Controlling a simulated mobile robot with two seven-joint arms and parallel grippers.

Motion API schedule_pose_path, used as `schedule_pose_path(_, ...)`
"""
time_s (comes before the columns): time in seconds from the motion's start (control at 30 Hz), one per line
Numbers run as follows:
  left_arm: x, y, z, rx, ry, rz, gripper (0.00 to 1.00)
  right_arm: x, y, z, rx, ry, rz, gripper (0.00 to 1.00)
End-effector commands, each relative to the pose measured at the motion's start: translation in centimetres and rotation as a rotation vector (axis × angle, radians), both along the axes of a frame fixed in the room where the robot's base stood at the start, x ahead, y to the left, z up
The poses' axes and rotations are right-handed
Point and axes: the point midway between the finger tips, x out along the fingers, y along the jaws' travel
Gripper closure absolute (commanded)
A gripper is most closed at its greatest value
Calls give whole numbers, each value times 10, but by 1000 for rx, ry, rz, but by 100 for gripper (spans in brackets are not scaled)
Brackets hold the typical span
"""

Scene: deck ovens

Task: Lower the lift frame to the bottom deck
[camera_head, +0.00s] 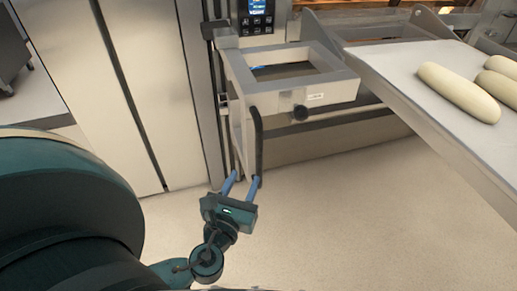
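The lift frame (235,75) is a pale grey metal frame with a rectangular opening on top and a dark knob on its front. It stands at the centre-left, beside the oven front. A black vertical bar handle (257,135) hangs at its near side. My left gripper (244,178) is at the lower end of this handle, with its two blue fingers apart. The right finger overlaps the handle's lower end in the picture; I cannot tell whether they touch. My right gripper is out of view.
A sloping loader board (425,95) with several pale dough loaves (458,92) reaches in from the right. A control panel (256,17) with a lit display is above the frame. A tall pale cabinet (150,90) stands left. The floor (350,220) below is clear.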

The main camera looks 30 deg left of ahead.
Motion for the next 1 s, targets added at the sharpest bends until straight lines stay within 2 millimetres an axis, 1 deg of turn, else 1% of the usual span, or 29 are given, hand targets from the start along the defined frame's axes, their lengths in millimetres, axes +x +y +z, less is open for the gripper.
schedule_pose_path(0.17, 29, 8, 3, 0, -3, 1, 61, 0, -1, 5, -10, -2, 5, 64)
schedule_pose_path(0.4, 79, 23, 2, -3, -2, 2, 61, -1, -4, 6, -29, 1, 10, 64)
schedule_pose_path(0.6, 108, 31, 1, -4, 1, 1, 61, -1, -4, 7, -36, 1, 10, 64)
schedule_pose_path(0.7, 116, 33, 0, -4, 1, 1, 61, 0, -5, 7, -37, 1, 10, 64)
schedule_pose_path(0.8, 119, 34, 0, -6, 2, 1, 61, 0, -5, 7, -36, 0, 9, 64)
schedule_pose_path(1.0, 120, 34, 0, -7, 2, 0, 61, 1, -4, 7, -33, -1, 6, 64)
